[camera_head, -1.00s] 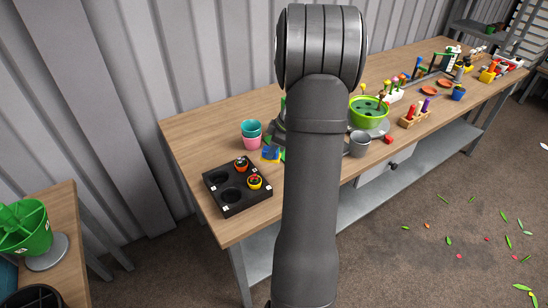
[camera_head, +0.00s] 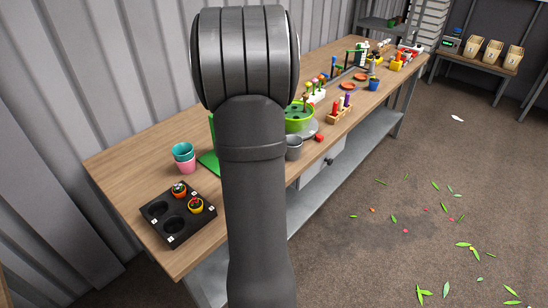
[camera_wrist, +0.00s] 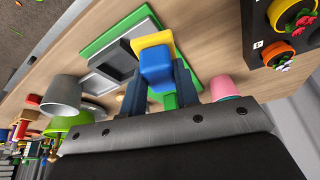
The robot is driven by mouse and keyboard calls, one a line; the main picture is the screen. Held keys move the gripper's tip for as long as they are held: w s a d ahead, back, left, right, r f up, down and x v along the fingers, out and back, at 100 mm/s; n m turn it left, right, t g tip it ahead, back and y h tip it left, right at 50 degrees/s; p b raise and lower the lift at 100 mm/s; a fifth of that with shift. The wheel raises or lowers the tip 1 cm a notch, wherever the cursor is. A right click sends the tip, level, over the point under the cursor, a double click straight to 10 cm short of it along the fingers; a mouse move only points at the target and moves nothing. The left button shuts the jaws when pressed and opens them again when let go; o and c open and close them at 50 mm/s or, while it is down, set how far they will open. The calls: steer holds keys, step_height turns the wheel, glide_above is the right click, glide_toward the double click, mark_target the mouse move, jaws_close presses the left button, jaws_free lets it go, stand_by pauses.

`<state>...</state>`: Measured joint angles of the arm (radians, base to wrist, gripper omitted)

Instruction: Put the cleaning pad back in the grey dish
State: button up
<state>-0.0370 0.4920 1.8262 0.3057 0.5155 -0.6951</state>
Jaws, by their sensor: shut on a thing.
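The cleaning pad, a block with yellow and blue parts (camera_wrist: 153,56), is between the fingers of my gripper (camera_wrist: 154,72) in the wrist view. My gripper is shut on it. The height of the pad above the mat is hard to tell. In the head view my arm hides the gripper, pad and dish; only an edge of the green mat (camera_head: 208,160) shows.
Teal and pink stacked cups (camera_head: 184,158) and a black tray with round holes (camera_head: 160,208) are left of my arm. A grey cup (camera_head: 293,148), green bowl (camera_head: 299,122) and wooden holder (camera_head: 340,108) are to the right. Wood is bare behind the cups.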

steer(key=w+m+h, duration=0.1)
steer(key=w+m, duration=0.1)
steer(key=m, duration=0.2)
steer(key=w+m+h, duration=0.2)
steer(key=w+m, duration=0.1)
steer(key=m, duration=0.1)
steer(key=w+d+m+h, duration=0.1)
steer(key=w+m, duration=0.1)
steer(key=m, duration=0.2)
steer(key=shift+w+r+m+h, duration=0.25)
steer(key=shift+r+m+h, duration=0.05)
steer(key=shift+r, duration=0.05)
steer(key=shift+w+a+r+m+g+h, duration=0.2)
steer(key=shift+w+m, duration=0.15)
steer(key=shift+m, duration=0.15)
steer(key=shift+w+a+r+m+g+h, duration=0.1)
steer(key=shift+w+a+m, duration=0.1)
steer(key=shift+w+m, duration=0.25)
steer(key=shift+s, duration=0.1)
steer(key=w+d+f, duration=0.2)
steer(key=w+d, duration=0.1)
steer(key=w+d+f, duration=0.5)
steer(key=w+d, duration=0.2)
steer(key=shift+f, duration=0.35)
steer(key=o, duration=0.9)
steer(key=shift+o, duration=0.2)
